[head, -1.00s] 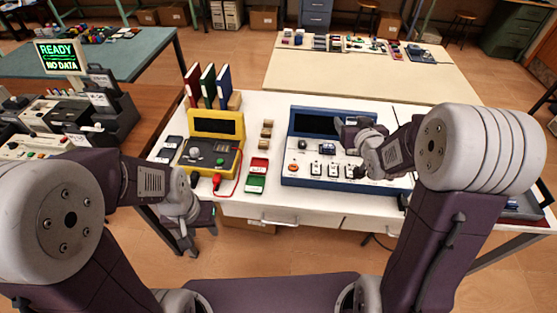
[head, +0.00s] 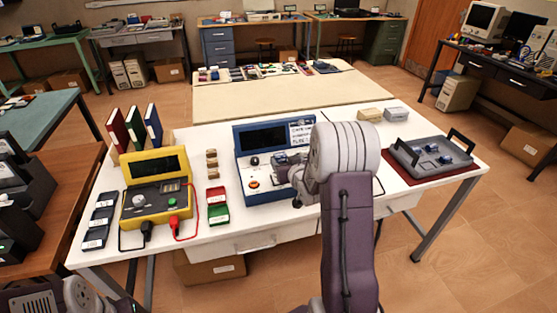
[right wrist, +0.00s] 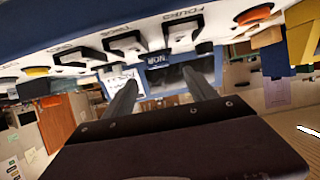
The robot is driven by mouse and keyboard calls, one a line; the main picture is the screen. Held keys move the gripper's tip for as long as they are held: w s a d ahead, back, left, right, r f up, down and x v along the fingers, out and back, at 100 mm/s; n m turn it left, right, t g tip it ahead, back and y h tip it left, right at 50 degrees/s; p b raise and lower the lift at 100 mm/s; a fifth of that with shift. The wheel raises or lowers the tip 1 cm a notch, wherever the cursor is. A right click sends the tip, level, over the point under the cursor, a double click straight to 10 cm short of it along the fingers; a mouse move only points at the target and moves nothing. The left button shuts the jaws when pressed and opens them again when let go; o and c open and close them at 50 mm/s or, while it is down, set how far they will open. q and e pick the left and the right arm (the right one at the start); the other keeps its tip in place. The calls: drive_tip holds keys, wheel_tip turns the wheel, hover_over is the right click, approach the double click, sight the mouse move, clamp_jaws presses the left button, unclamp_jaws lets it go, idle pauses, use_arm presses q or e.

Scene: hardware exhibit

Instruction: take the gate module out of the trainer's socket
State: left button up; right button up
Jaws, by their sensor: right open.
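The trainer (head: 241,172) is a blue console with a dark screen, on the white table in the head view. The gate module (right wrist: 158,60), labelled NOR, shows in the right wrist view at the trainer's panel, between and just beyond my right fingertips. My right gripper (right wrist: 160,76) is open, with one finger toward each side of the module; contact cannot be made out. In the head view my right gripper (head: 285,168) is low over the trainer's panel and hides much of the module and socket. Only part of my left arm shows at the lower left; its gripper is out of view.
A yellow meter (head: 155,190) with red and black leads stands left of the trainer. Red and green boxes (head: 217,205) lie between them. A grey tray (head: 432,160) with small blue parts sits on a dark red mat at the right. Beige and grey blocks (head: 370,115) stand behind.

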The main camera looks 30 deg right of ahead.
sight(281, 156)
drive_tip(key=shift+d+x, duration=0.25)
drive_tip(key=shift+x, duration=0.95)
drive_tip(key=x, duration=0.3)
drive_tip(key=shift+w+f, duration=0.25)
drive_tip(key=shift+w, duration=0.1)
drive_tip(key=shift+w+d+f, duration=0.15)
drive_tip(key=shift+w+f, duration=0.1)
drive_tip(key=shift+w, duration=0.1)
drive_tip(key=shift+s+r, duration=0.1)
drive_tip(key=shift+r, duration=0.05)
drive_tip(key=c, duration=0.3)
clamp_jaws()
use_arm(q)
drive_tip(key=shift+d, duration=0.2)
